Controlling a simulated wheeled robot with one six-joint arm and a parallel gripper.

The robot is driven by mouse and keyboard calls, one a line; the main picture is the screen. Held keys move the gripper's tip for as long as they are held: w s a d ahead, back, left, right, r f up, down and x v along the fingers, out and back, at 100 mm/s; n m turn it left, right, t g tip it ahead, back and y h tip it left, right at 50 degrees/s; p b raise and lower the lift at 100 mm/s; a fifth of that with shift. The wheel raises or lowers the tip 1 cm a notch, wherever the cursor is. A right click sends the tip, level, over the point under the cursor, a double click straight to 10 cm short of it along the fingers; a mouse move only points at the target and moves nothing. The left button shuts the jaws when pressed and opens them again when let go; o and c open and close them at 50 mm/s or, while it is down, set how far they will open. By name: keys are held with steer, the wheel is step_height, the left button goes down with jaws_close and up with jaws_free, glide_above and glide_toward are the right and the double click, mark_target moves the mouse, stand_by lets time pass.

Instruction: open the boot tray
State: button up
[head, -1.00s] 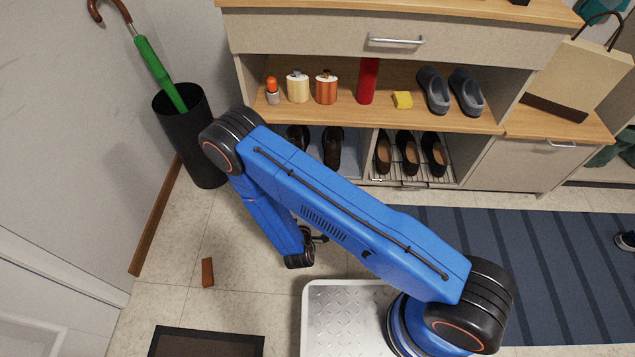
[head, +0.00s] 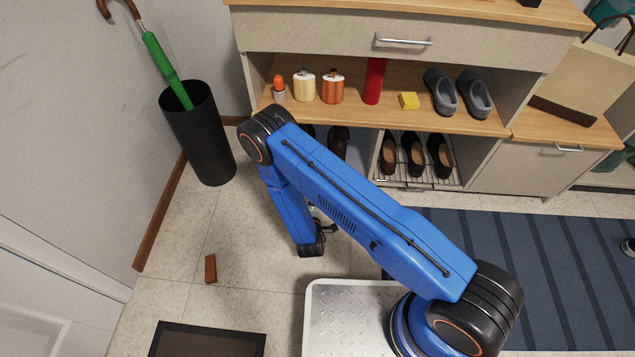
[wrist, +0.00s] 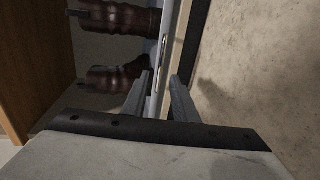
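The boot tray is a pale grey-blue tray under the lower left shelf. A bare part of it (head: 356,158) shows in the head view, mostly hidden by my arm. Dark brown boots (head: 338,140) stand on it; they also show in the wrist view (wrist: 122,78). In the wrist view the tray's front edge (wrist: 170,45) runs upright in the picture, with a small handle on it. My gripper (wrist: 160,78) is open, its two fingers spread either side of the line of that front edge. Contact cannot be told. In the head view my gripper is mostly hidden behind my arm.
A wire rack with brown shoes (head: 414,155) sits right of the tray. A black umbrella bin (head: 198,135) stands at left. A small brown block (head: 210,269) lies on the floor, near a dark mat (head: 208,340). A striped blue rug (head: 530,275) covers the floor at right.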

steer(key=x, duration=0.8)
steer(key=shift+w, duration=0.35)
steer(key=shift+f, duration=0.1)
jaws_close()
stand_by(0.9)
